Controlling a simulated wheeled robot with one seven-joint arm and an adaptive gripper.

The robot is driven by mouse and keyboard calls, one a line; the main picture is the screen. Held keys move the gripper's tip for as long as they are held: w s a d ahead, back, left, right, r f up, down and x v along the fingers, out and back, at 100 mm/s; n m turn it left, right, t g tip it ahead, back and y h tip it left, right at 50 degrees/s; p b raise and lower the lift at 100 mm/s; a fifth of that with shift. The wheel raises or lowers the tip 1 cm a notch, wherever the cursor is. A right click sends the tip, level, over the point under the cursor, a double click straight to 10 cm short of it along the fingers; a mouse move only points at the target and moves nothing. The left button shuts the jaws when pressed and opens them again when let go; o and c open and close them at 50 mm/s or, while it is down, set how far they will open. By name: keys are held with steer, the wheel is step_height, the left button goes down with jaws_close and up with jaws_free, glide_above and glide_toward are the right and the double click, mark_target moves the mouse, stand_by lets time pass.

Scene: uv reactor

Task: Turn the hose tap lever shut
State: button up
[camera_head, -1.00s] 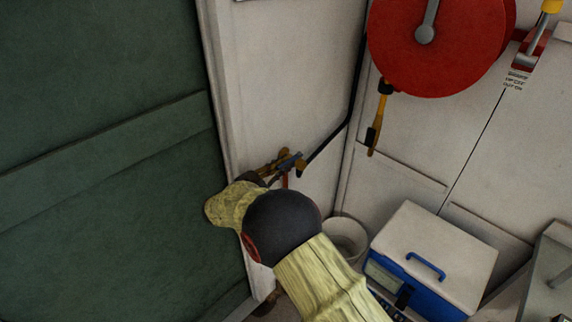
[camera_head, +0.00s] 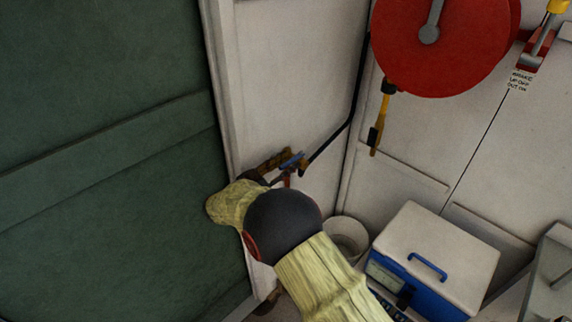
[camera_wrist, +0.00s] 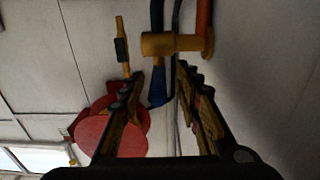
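The hose tap is a brass-coloured body on the pale wall; in the wrist view the tap (camera_wrist: 172,44) lies just past my fingertips. Its blue lever (camera_wrist: 157,92) reaches down between my two fingers, nearer the left one. In the head view the blue lever (camera_head: 292,160) shows small at the end of my gripper (camera_head: 285,167). My gripper (camera_wrist: 160,74) is open, with a gap between its fingers; I cannot tell whether either finger touches the lever. My wrist hides part of the gripper in the head view.
A red hose reel (camera_head: 440,40) hangs on the right wall, with a yellow and black nozzle (camera_head: 378,125) below it. A green panel (camera_head: 100,150) fills the left.

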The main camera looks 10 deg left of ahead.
steer(key=v, duration=1.2)
stand_by(0.4)
